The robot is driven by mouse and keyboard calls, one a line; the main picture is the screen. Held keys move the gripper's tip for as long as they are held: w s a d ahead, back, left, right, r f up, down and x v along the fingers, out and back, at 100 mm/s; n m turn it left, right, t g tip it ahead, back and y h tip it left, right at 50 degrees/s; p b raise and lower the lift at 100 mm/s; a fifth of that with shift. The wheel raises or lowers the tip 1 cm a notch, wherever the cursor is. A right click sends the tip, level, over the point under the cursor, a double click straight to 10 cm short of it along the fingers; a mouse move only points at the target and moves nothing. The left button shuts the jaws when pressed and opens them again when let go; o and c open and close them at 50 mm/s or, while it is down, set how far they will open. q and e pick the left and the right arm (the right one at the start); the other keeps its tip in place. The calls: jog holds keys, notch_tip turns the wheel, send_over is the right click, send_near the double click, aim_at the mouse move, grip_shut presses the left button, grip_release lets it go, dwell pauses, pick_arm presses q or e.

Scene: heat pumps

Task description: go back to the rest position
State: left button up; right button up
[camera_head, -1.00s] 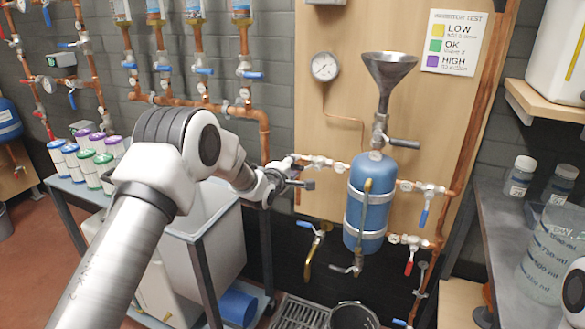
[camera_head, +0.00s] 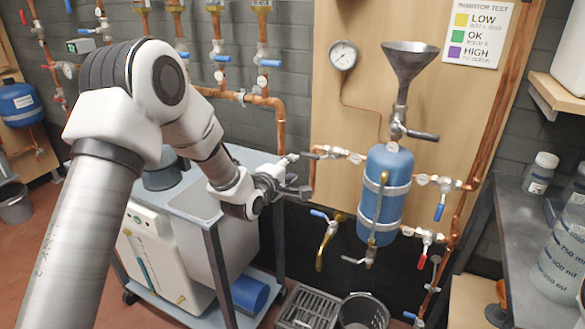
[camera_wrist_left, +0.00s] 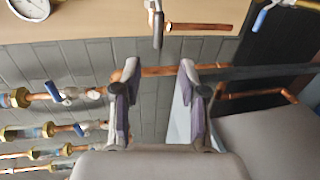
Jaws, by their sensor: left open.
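My left gripper (camera_head: 298,175) is open and empty. In the head view it is left of the blue dosing vessel (camera_head: 384,190), near the valve on the upper pipe branch; whether it touches is hard to tell. In the left wrist view the two fingers (camera_wrist_left: 160,75) stand apart with nothing between them. Copper pipe and the grey brick wall show behind them. My left arm crosses the left half of the head view, with its elbow raised. My right gripper does not show.
A grey cart (camera_head: 257,157) stands below my left arm, and the arm hides part of its top. A funnel (camera_head: 410,62) tops the vessel. A pressure gauge (camera_head: 343,55) is on the board. A dark bench (camera_head: 515,232) with bottles and a jug is at right.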

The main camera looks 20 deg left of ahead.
pick_arm(q)
jog(key=s+d+f+m+g+p, duration=0.2)
jog(key=s+d+f+g+p, duration=0.15)
jog(key=s+f, duration=0.75)
jog(key=s+d+f+m+g+p, duration=0.2)
jog(key=s+f+g+p, duration=0.3)
jog(key=s+f, duration=0.55)
jog(key=s+f+m+g+p, duration=0.1)
jog(key=s+f+m+g, duration=0.2)
jog(key=s+m+g, duration=0.4)
jog(key=s+m, duration=0.6)
jog(key=s, duration=1)
jog(key=shift+y+p, duration=0.3)
jog(key=shift+p, duration=0.1)
jog(key=shift+w, duration=0.1)
